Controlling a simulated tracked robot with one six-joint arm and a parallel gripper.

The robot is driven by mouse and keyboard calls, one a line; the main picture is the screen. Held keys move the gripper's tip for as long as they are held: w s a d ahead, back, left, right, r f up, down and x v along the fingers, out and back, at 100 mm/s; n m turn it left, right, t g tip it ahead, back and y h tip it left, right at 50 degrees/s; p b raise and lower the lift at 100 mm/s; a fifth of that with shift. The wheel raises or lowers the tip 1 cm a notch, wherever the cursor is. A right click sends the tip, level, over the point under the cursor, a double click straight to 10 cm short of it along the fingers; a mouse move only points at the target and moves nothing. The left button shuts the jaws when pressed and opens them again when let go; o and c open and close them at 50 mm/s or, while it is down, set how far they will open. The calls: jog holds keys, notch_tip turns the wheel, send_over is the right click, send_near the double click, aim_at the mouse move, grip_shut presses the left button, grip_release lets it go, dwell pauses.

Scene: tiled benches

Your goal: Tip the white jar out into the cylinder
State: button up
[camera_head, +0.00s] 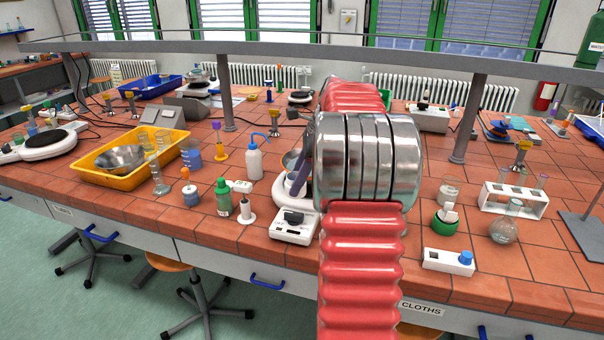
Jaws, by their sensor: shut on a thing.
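My gripper (298,178) shows only as a dark finger at the left of my arm's metal joint, above a white device on the bench. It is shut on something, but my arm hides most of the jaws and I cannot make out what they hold. I cannot pick out the white jar for certain; it may be hidden behind my arm. A clear, slender cylinder (157,176) stands upright on the bench at the left, in front of the yellow tray, well apart from my gripper.
A grey shelf (300,46) spans the bench. A test-tube rack (513,200) and a round flask (503,231) are right.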

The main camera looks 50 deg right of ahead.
jog(key=w+a+f+n+g+h, duration=0.1)
jog(key=w+a+f+n+g, duration=0.1)
jog(key=a+f+n, duration=0.3)
jog(key=w+a+f+n+g+h, duration=0.1)
jog(key=w+a+f+n+g, duration=0.2)
jog(key=a+n, duration=1)
jog(key=w+a+f+n+g+h, duration=0.1)
jog(key=a+f+n, duration=0.7)
jog(key=a, duration=1.1)
jog(key=shift+w+a+f+n+g, duration=0.15)
jog(key=shift+w+f+n+g, duration=0.25)
jog(key=shift+w+f+g, duration=0.45)
jog(key=shift+w+r, duration=0.2)
